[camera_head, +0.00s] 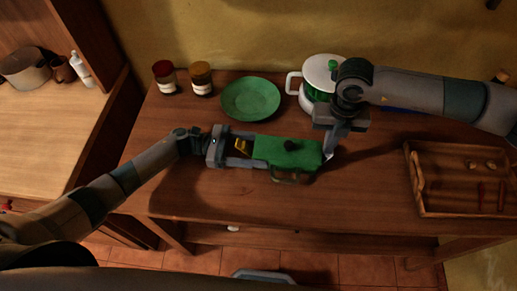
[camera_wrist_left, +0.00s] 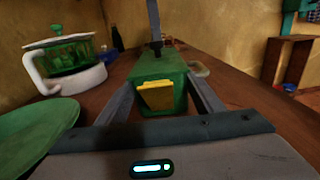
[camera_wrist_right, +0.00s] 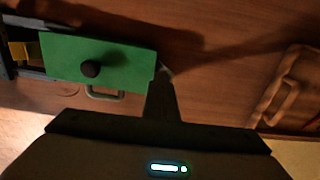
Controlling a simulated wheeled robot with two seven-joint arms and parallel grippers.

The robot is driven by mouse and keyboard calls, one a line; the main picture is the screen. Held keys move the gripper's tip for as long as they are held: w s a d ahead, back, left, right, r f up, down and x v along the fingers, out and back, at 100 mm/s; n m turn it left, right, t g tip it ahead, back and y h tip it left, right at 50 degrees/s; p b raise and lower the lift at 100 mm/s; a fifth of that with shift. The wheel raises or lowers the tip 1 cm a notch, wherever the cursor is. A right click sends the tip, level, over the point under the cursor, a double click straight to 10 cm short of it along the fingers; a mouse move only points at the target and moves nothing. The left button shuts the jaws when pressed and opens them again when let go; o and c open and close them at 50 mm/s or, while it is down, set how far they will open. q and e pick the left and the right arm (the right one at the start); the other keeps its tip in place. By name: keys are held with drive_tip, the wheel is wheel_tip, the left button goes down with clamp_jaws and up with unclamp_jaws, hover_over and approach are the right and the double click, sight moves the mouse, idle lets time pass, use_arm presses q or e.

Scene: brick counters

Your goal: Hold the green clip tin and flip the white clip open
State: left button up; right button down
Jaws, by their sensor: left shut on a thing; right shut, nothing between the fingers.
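The green tin (camera_head: 300,153) has a dark round knob (camera_head: 291,145) on top and a wire handle (camera_head: 285,179) on its near side. My left gripper (camera_head: 247,152) is shut on its left end; the left wrist view shows a finger along each side of the tin (camera_wrist_left: 178,68). A yellow piece (camera_wrist_left: 157,95) sits on the tin's end between those fingers. My right gripper (camera_wrist_right: 164,82) is shut and empty at the tin's right end.
A green plate (camera_head: 250,98), two jars (camera_head: 202,80) and a white-and-green pot (camera_head: 323,72) stand behind the tin. A wooden tray (camera_head: 460,205) lies at the right. The counter in front of the tin is clear.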

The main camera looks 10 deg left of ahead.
drive_tip(key=shift+d+f, duration=0.15)
drive_tip(key=shift+d, duration=0.15)
idle(0.4)
use_arm(q)
drive_tip(key=shift+s, duration=0.1)
use_arm(e)
drive_tip(key=shift+d+f, duration=0.3)
drive_tip(key=shift+d, duration=0.25)
drive_tip(key=shift+a+r, duration=0.25)
drive_tip(key=shift+r, duration=0.6)
wheel_tip(320, 180, up, 6)
drive_tip(key=shift+a+r, duration=0.15)
drive_tip(key=shift+r, duration=0.05)
use_arm(q)
drive_tip(key=o, duration=1.3)
drive_tip(key=shift+a, duration=0.15)
